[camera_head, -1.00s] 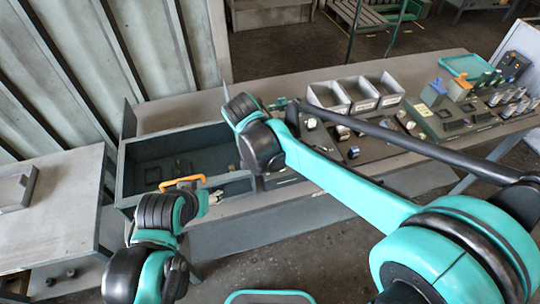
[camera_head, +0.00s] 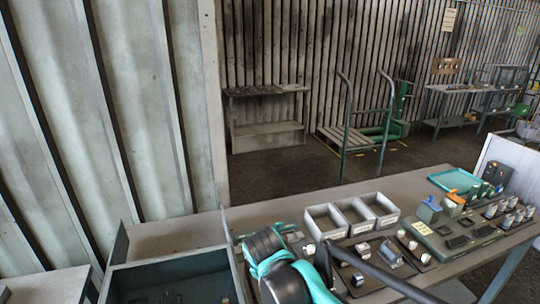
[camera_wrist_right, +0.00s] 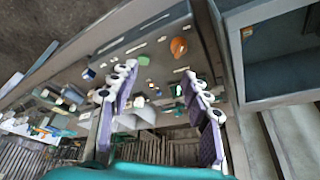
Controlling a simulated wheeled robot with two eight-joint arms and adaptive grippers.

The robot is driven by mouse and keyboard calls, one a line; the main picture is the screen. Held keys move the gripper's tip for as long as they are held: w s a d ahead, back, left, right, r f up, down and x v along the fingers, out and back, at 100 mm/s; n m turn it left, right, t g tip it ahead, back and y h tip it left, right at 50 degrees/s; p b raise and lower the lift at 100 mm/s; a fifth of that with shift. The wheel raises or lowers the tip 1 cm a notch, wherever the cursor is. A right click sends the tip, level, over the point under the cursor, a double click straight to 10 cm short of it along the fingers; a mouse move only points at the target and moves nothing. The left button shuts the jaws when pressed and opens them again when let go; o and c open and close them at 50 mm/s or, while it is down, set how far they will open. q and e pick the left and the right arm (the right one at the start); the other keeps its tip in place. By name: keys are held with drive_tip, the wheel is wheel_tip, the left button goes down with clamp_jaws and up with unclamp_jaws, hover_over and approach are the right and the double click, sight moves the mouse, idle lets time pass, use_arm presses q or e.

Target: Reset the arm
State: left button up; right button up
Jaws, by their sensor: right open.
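My right gripper (camera_wrist_right: 160,88) is open in the right wrist view, its two pale purple-and-white fingers spread apart with nothing between them. It points over the workbench and its scattered small parts. In the head view only a turquoise and black part of my arm (camera_head: 280,272) shows at the bottom centre, in front of the bench; no fingers are visible there. My left gripper is in neither current view.
The workbench (camera_head: 185,238) carries three grey bins (camera_head: 352,216), a row of small parts and a turquoise tray (camera_head: 454,180). A grey open box (camera_head: 175,268) is at the lower left. A green-framed cart (camera_head: 345,137) stands behind on the floor.

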drive_tip(key=s+d+f+n+t+b, duration=0.1)
drive_tip(key=s+d+f+n, duration=0.1)
drive_tip(key=s+d, duration=0.4)
drive_tip(key=s+d+f+n+t+y+b, duration=0.1)
drive_tip(key=s+d+f+n+t+b, duration=0.1)
drive_tip(key=s+d+f, duration=0.2)
drive_tip(key=s+d, duration=0.3)
drive_tip(key=d, duration=0.3)
drive_tip(key=shift+f+n+y, duration=0.3)
